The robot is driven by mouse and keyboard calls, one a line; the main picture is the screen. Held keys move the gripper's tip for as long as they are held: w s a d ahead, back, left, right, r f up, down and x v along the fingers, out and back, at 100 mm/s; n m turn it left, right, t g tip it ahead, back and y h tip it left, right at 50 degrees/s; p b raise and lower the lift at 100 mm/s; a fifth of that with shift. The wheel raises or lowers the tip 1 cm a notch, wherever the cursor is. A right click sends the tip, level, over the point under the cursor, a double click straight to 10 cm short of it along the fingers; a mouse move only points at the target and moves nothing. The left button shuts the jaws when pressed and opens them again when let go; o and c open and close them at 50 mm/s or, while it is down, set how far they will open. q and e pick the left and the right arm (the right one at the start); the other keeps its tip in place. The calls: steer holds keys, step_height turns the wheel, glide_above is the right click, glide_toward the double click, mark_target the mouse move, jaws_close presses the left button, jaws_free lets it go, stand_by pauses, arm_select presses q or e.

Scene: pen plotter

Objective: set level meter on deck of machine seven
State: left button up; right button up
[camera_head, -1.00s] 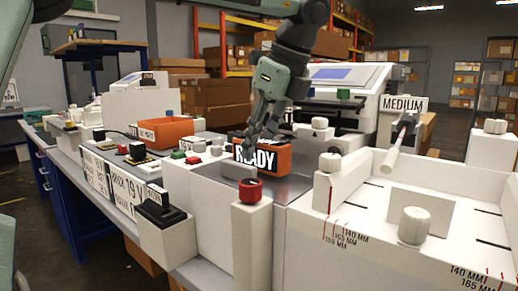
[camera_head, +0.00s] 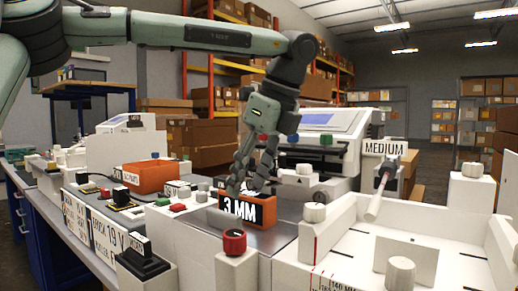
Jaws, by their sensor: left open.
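The level meter (camera_head: 231,209) is an orange box with a black face that reads "3 MM". It sits upright on the grey metal deck (camera_head: 200,236) of the near machine. My left gripper (camera_head: 250,186) points down at the meter's top and back, with its fingers apart. The fingers hide part of the meter's top, and I cannot tell whether they touch it. My right gripper is out of view.
A red-capped knob post (camera_head: 234,243) stands in front of the deck. A white-walled tray with millimetre marks (camera_head: 340,240) and a lever (camera_head: 378,196) are at right.

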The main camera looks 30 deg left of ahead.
arm_select(q)
steer(key=p+v, duration=0.2)
steer(key=v, duration=0.6)
steer(key=shift+r, duration=0.3)
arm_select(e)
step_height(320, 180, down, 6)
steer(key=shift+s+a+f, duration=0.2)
arm_select(q)
steer(key=shift+d, duration=0.1)
steer(key=shift+c, duration=0.3)
stand_by(1.1)
